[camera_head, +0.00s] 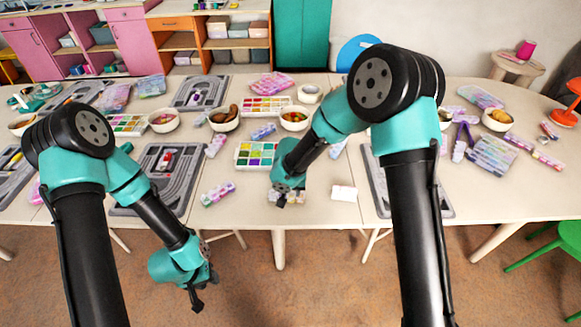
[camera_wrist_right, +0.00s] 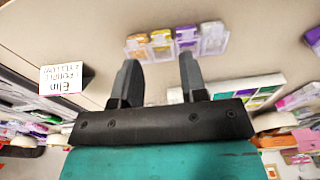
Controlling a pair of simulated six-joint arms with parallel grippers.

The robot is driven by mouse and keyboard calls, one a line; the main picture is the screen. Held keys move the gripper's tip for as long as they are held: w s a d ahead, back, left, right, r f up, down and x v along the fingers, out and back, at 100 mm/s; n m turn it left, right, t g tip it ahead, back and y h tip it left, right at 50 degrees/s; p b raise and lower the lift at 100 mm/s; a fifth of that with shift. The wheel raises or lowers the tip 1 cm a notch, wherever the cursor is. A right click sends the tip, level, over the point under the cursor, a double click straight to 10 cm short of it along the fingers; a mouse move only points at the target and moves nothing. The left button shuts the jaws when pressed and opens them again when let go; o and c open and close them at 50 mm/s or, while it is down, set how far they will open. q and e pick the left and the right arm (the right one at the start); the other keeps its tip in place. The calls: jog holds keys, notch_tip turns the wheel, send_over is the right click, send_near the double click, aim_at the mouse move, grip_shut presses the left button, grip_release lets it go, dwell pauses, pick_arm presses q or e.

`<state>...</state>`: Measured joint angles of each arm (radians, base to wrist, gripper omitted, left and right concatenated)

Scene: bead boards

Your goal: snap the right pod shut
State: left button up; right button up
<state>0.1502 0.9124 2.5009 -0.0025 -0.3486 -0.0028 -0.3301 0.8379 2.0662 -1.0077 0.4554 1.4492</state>
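I cannot tell how the lids stand. My right gripper (camera_wrist_right: 158,62) is open and empty with its fingers near the row; in the head view it (camera_head: 284,198) partly hides the pods. My left gripper (camera_head: 198,298) hangs before the table edge, its fingers unclear.
A white name card (camera_head: 344,193) stands close to the right of the pods; it also shows in the right wrist view (camera_wrist_right: 62,79). A bead palette (camera_head: 256,154) lies behind. Grey boards (camera_head: 158,186) lie left and right. Bowls stand further back.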

notch_tip(320, 180, up, 15)
jog(key=s, duration=0.1)
jog(key=shift+s+f, duration=0.2)
jog(key=shift+s, duration=0.1)
jog(key=shift+a, duration=0.1)
jog(key=s+d+f+g+y, duration=0.15)
jog(key=s+d+f, duration=0.25)
jog(key=f, duration=0.4)
jog(key=s+d+f+y, duration=0.2)
jog(key=s+d+f, duration=0.1)
jog(key=f, duration=0.6)
jog(key=s+d+f+t, duration=0.1)
jog(key=s+d+f, duration=0.9)
jog(key=s, duration=0.4)
jog(key=shift+f, duration=0.7)
jog(key=shift+y, duration=0.25)
